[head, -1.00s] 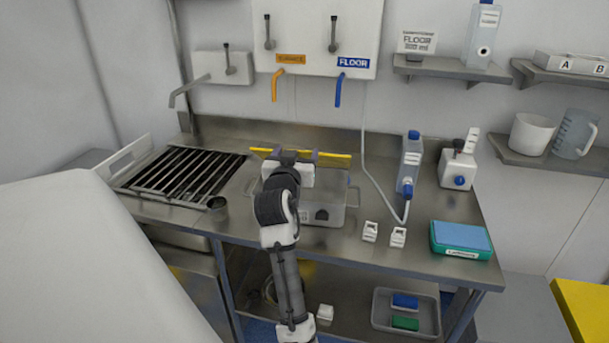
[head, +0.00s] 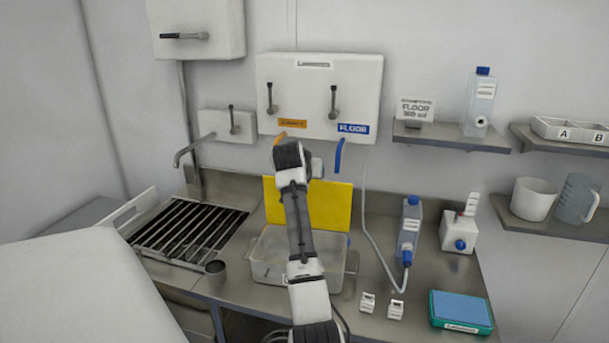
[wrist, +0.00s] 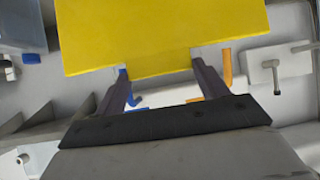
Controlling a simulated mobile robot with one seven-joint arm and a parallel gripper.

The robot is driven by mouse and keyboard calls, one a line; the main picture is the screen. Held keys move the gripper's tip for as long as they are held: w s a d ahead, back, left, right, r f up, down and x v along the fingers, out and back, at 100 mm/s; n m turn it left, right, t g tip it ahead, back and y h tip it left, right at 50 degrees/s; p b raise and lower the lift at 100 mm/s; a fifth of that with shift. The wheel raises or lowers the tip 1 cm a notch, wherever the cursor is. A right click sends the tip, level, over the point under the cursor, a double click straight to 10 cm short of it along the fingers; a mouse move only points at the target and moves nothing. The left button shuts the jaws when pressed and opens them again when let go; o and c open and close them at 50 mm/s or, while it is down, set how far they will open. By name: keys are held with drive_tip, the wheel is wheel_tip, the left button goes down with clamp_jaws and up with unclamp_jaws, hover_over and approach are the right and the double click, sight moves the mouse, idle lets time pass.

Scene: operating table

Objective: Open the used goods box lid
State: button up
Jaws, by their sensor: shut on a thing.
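The used goods box is most likely the clear grey tub (head: 262,268) on the steel counter in the head view; its top is uncovered and the inside shows. Its yellow lid (head: 332,206) stands about upright at the tub's back edge, and it fills the top of the wrist view (wrist: 160,32). My gripper (wrist: 160,76) is shut on the lid's upper edge, with a finger near each side of the gripped part. In the head view my arm hides part of the lid and tub, and the fingertips are mostly hidden.
A blue-capped bottle (head: 410,232), two small white blocks and a green-blue box (head: 461,310) are to the right. Wall taps and the dispenser (head: 318,97) are just behind and above the lid.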

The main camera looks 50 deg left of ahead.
drive_tip(key=shift+w+a+r+g, duration=0.25)
drive_tip(key=shift+w+a+g, duration=0.05)
drive_tip(key=shift+w+a, duration=0.2)
drive_tip(key=o, duration=1.4)
drive_tip(key=shift+f, duration=0.1)
drive_tip(key=shift+d, duration=0.1)
